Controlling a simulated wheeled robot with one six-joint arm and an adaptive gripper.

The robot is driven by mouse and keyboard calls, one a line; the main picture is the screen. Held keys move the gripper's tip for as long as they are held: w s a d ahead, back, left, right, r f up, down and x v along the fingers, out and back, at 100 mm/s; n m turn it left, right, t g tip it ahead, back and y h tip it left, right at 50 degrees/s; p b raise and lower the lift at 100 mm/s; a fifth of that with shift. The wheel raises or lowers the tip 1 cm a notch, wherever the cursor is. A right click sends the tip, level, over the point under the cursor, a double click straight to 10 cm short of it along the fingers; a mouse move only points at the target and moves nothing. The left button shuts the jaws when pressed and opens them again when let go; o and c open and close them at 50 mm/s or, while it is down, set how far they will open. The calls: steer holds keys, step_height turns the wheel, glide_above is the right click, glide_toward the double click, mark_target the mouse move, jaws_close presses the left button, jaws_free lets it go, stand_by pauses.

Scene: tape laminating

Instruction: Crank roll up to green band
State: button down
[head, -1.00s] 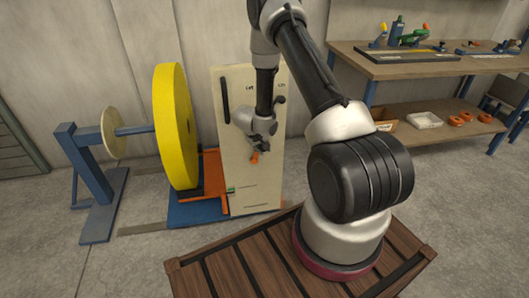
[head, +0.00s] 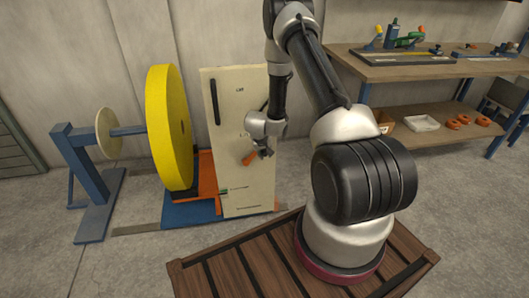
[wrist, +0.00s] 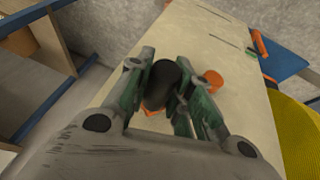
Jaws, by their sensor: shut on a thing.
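The tall cream panel (head: 225,150) stands right of the large yellow roll (head: 168,125). An orange crank (head: 249,159) sits low on the panel's face, its arm slanting up to the right toward my gripper. My gripper (head: 266,152) is shut on the crank's handle, in front of the panel's right half. In the wrist view the dark handle (wrist: 162,82) lies between the fingers, with a round orange part (wrist: 213,80) beside it.
A blue stand (head: 78,160) with a pale disc (head: 109,133) holds the shaft to the left. An orange and blue base (head: 185,213) lies under the roll. A workbench (head: 400,66) with tools stands at the right rear. A slatted wooden deck (head: 225,270) is in front.

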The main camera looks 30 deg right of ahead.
steer(key=shift+d, duration=0.3)
steer(key=c, duration=1.3)
jaws_free()
steer(key=shift+o, duration=0.2)
steer(key=shift+a, duration=0.1)
steer(key=shift+r, duration=0.15)
steer(key=shift+s+a+r, duration=0.1)
steer(key=shift+a+r, duration=0.1)
steer(key=shift+r, duration=0.15)
steer(key=v, duration=1.1)
steer(key=shift+s, duration=0.15)
